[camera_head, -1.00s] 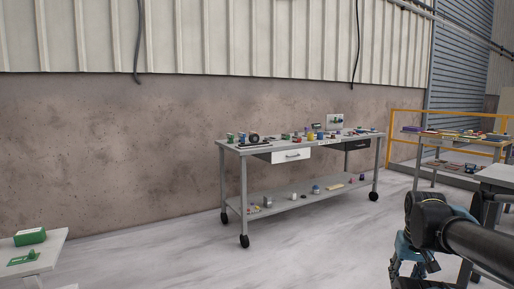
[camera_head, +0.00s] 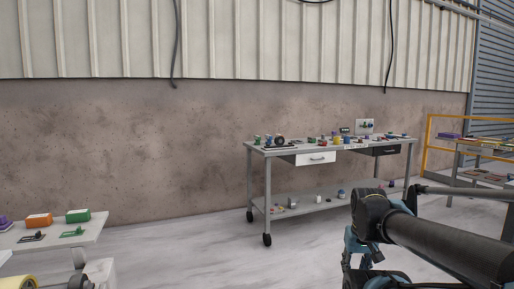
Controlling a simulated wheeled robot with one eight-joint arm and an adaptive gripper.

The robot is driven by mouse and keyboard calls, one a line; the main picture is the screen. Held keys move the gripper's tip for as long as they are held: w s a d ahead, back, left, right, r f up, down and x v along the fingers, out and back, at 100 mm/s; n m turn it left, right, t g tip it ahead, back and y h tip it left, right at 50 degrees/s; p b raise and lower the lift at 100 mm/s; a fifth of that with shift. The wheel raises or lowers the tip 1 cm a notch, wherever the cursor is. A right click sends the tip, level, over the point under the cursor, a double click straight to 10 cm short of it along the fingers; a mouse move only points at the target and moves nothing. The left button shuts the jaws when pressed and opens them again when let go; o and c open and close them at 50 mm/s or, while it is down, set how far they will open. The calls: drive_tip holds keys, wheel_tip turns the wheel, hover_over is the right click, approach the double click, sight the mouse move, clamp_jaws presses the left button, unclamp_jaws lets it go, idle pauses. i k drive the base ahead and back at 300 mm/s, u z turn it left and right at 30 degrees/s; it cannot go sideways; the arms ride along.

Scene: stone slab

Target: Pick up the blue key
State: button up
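I cannot make out a blue key in this view; the small items are too far away to tell apart. Many small coloured items lie on the top of a grey wheeled workbench (camera_head: 258,150) right of the middle. A few more lie on its lower shelf (camera_head: 275,208). A white table (camera_head: 90,232) at the lower left holds an orange box (camera_head: 39,220), a green box (camera_head: 78,216) and small flat pieces in front of them. My gripper is not clearly visible; my arm is at the lower right, and its end runs off the bottom edge.
The workbench has a white drawer (camera_head: 316,159) and a dark drawer (camera_head: 386,151). Another table (camera_head: 470,150) with items stands at the right by a yellow rail (camera_head: 430,140). A yellow roll (camera_head: 18,283) shows at the lower left. The floor between the tables is open.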

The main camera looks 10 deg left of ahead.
sight(268, 140)
drive_tip(key=u, duration=0.95)
drive_tip(key=i, duration=3.35)
drive_tip(key=z, duration=1.45)
